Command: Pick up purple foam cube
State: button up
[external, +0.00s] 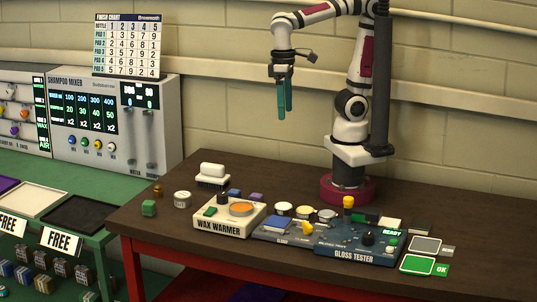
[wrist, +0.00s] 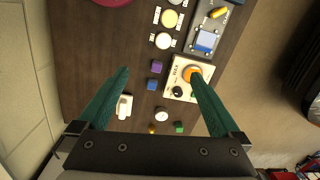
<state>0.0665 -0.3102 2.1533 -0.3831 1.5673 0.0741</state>
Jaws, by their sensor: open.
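The purple foam cube (external: 256,197) sits on the dark brown table behind the wax warmer, partly hidden by it in the external view. In the wrist view the purple cube (wrist: 157,66) lies between the two teal fingers, beside a blue cube (wrist: 152,84). My gripper (external: 284,114) hangs high above the back of the table, fingers pointing down, empty. In the wrist view my gripper (wrist: 159,73) is spread wide, with nothing between its fingers at their height.
The wax warmer (external: 228,222) with its orange pot stands close to the cube. A white brush (external: 212,174), a lidded jar (external: 182,199) and a green cube (external: 149,208) are to its left. Yellow-lidded jars and the gloss tester (external: 355,250) are to the right.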

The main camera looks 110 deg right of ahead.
jog(key=s+a+f+n, duration=0.1)
jog(key=s+a+f, duration=0.2)
jog(key=s+f, duration=0.3)
jog(key=shift+s+f+n+y, duration=0.3)
jog(key=shift+s+y, duration=0.1)
jog(key=shift+s, duration=0.75)
jog(key=c, duration=0.7)
jog(key=m+h, duration=0.2)
jog(key=m, duration=0.1)
send_over(256, 195)
jog(key=f, duration=0.5)
jog(key=shift+s+a+f, duration=0.15)
jog(key=shift+s+f, duration=0.1)
jog(key=shift+f, duration=0.15)
jog(key=f, duration=1.5)
jog(key=shift+w+f, duration=0.25)
